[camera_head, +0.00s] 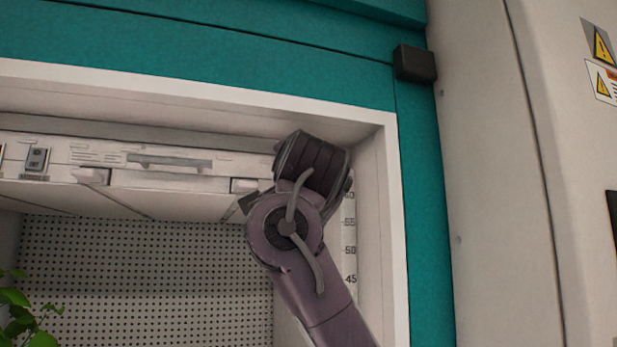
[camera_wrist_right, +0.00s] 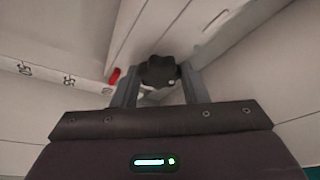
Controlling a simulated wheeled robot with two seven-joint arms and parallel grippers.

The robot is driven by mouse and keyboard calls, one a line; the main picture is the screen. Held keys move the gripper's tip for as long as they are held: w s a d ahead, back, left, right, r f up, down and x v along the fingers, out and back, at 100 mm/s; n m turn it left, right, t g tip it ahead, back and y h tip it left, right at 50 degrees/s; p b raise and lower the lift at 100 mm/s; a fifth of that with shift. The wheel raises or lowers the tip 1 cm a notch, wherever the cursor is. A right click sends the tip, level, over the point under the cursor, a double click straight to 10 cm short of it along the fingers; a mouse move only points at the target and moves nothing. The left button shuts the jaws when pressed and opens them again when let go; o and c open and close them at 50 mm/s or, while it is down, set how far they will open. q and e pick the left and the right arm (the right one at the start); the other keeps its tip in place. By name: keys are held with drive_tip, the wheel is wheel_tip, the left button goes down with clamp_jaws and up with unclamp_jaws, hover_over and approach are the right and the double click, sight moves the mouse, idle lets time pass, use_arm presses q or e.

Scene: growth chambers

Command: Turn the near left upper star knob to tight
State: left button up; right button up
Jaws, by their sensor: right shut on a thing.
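The dark star knob (camera_wrist_right: 158,71) shows in the right wrist view, with lobes around its rim and a small light mark near its lower right. My right gripper (camera_wrist_right: 158,82) is shut on the knob, one finger on each side of it. A red tab (camera_wrist_right: 114,75) sits just left of the knob. In the head view my right arm reaches up into the chamber's upper right corner; its wrist hides the knob and the fingers there. My left gripper is in neither view.
The white chamber frame (camera_head: 388,200) runs close beside my right arm. A printed height scale (camera_head: 349,250) is on the inner right wall. A shelf or lamp unit (camera_head: 150,180) spans the chamber top. Green leaves (camera_head: 18,315) stand at lower left.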

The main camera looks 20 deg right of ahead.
drive_tip(key=shift+m+g+h, duration=0.3)
drive_tip(key=shift+m+g, duration=0.1)
drive_tip(key=shift+m, duration=0.9)
drive_tip(key=o, duration=1)
drive_tip(key=shift+c, duration=0.2)
drive_tip(key=b+v, duration=0.6)
drive_tip(key=v, duration=0.2)
